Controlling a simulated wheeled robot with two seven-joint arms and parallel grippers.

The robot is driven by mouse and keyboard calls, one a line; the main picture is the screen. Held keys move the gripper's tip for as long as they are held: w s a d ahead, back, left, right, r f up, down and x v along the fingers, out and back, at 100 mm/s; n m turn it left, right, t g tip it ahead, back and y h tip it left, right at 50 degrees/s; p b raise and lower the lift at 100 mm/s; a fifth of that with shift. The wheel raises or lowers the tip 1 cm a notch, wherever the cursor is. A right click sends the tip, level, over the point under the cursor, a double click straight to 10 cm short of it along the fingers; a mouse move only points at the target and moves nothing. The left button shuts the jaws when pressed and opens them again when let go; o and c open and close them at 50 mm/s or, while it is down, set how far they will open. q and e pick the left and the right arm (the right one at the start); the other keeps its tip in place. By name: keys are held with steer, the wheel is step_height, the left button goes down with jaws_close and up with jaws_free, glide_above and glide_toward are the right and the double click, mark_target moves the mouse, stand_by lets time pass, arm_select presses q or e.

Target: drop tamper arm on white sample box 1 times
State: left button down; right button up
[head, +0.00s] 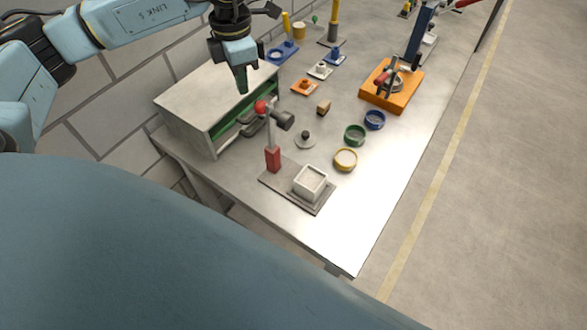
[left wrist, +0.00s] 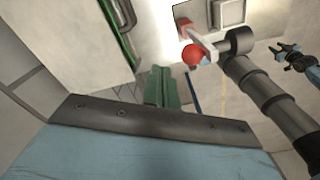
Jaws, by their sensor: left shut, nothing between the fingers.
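The tamper arm (head: 272,112) is a light lever with a red ball knob (head: 261,106) and a dark cylindrical head (head: 284,120), on a post with a red base block (head: 272,158). It is raised, with the head above and behind the white sample box (head: 310,182). The box is square and open-topped, and holds pale material. My left gripper (head: 242,86) has green fingers, shut and empty, above and slightly left of the knob. In the left wrist view the fingers (left wrist: 163,88) are apart from the red knob (left wrist: 193,54); the box (left wrist: 229,12) is partly cut off.
A grey box-shaped housing (head: 205,98) with a green-edged opening stands left of the tamper. A knobbed lid (head: 305,139) and yellow (head: 345,159), green (head: 355,134) and blue (head: 375,120) rings lie to the right. An orange stand (head: 408,98) is farther back. The table's front right is clear.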

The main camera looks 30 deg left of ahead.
mark_target(268, 105)
arm_select(q)
steer(key=shift+f, duration=0.15)
step_height(268, 105, down, 3)
steer(key=b, duration=0.3)
steer(key=shift+f, duration=0.1)
stand_by(0.4)
steer(key=shift+s+d, duration=0.15)
steer(key=shift+d, duration=1.5)
steer(key=shift+s+d, duration=0.1)
steer(key=shift+d, duration=1.55)
steer(key=shift+r+p, duration=2.7)
steer(key=shift+r, duration=1.4)
